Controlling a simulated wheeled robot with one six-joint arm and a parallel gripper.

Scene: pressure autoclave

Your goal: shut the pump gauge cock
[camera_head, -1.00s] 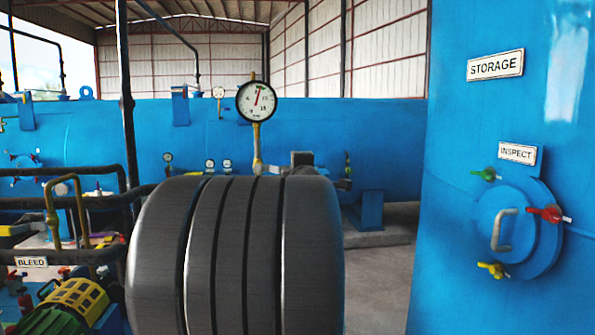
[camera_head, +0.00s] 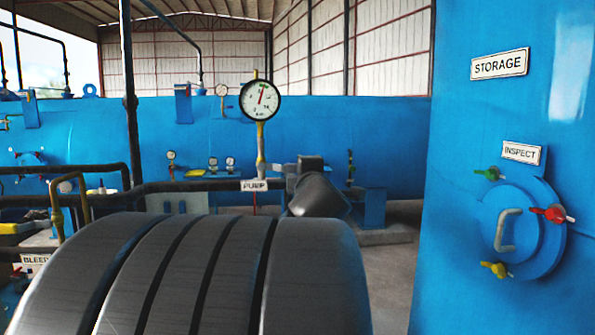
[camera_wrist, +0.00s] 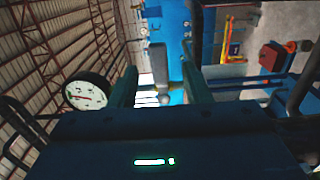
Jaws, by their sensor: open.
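The pump gauge (camera_head: 260,100), a white dial with a black rim, stands on a thin yellow stem (camera_head: 260,140) above the PUMP label (camera_head: 254,185) in the head view. The stem's lower part is greyish. The cock's handle cannot be made out clearly. In the wrist view, turned sideways, the gauge (camera_wrist: 87,92) is left of my gripper (camera_wrist: 160,85). The two fingers are apart. A small pale fitting shows between them, but I cannot tell whether it is the cock or whether anything touches it.
A dark pipe (camera_head: 170,188) runs across below the gauge. The blue STORAGE vessel (camera_head: 460,220) with its INSPECT hatch (camera_head: 515,230) fills the right. A long blue tank (camera_head: 350,125) lies behind. My ribbed dark arm covers the lower middle. Some grey floor shows at centre right.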

